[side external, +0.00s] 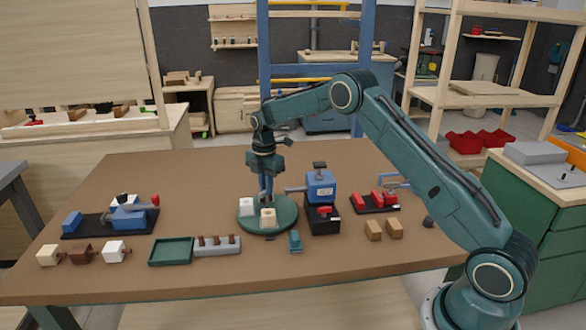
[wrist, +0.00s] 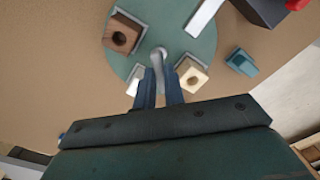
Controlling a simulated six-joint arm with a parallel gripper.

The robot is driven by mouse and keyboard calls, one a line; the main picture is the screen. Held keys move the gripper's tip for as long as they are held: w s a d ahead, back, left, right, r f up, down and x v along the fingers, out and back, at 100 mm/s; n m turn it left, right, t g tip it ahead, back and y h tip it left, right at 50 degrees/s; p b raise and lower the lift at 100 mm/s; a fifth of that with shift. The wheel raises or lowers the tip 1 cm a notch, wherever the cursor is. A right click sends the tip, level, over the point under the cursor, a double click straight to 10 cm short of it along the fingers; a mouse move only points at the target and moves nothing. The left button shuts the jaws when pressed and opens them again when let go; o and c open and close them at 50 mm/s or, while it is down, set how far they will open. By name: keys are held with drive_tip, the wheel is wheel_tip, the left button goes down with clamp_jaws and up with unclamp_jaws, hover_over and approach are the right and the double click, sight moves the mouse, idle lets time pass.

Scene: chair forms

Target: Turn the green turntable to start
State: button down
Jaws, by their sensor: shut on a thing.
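The green turntable (side external: 283,222) is a round disc on the brown table, just left of the table's middle. It also shows in the wrist view (wrist: 185,22). A white block (side external: 247,206) and a cream block (side external: 268,217) sit on it. In the wrist view a brown block with a hole (wrist: 122,38) sits on it too; my arm may hide this block in the side view. A grey post (wrist: 158,56) stands near the disc's middle. My gripper (side external: 267,198) points down over the disc, its blue fingers (wrist: 159,85) shut on the post.
A blue machine on a black base (side external: 321,190) stands close at the disc's right. A small teal piece (side external: 295,241) lies in front. A green tray (side external: 170,251) and grey peg rack (side external: 217,246) lie front left. Two tan blocks (side external: 374,230) lie right. The table behind is clear.

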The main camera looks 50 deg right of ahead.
drive_tip(key=shift+r, duration=0.1)
drive_tip(key=c, duration=1.5)
unclamp_jaws()
drive_tip(key=shift+r, duration=6.9)
